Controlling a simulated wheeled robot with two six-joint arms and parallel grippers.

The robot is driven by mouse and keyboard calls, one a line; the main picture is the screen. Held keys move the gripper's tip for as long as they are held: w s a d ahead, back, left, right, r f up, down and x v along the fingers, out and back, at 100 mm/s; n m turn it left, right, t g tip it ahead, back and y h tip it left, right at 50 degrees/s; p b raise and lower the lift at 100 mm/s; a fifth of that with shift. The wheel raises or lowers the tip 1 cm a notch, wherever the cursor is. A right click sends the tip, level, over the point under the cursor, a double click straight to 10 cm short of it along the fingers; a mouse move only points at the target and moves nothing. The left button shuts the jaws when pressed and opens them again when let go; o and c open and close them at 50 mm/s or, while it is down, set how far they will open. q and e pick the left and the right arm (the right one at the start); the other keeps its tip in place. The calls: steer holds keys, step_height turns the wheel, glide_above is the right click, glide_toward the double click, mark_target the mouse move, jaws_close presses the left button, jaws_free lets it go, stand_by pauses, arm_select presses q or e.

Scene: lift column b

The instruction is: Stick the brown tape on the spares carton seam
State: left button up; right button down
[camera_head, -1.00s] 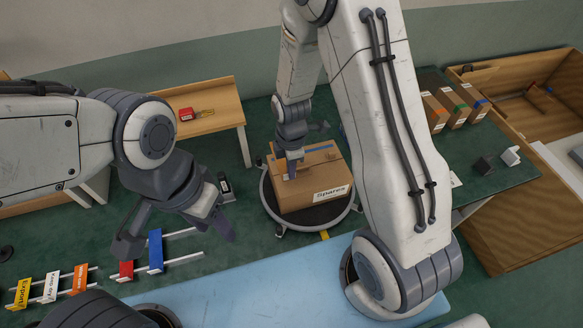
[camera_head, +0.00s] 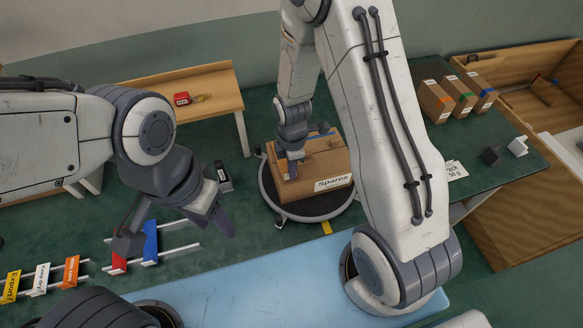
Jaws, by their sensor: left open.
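The spares carton (camera_head: 312,170) is a brown cardboard box with a white "Spares" label on its front.
A rack with yellow, white and orange labels (camera_head: 71,270) and red and blue ones (camera_head: 150,243) stands at lower left. A wooden table (camera_head: 222,88) holds a red item (camera_head: 181,98). Boxes (camera_head: 435,101) stand on the green table (camera_head: 500,165), beside a wooden crate (camera_head: 510,220).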

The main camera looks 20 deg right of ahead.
steer(key=shift+f+b, duration=0.3)
steer(key=shift+f, duration=0.15)
stand_by(0.5)
stand_by(0.4)
steer(key=c, duration=1)
jaws_free()
step_height(320, 180, up, 10)
steer(key=b, duration=0.1)
steer(key=shift+r, duration=0.25)
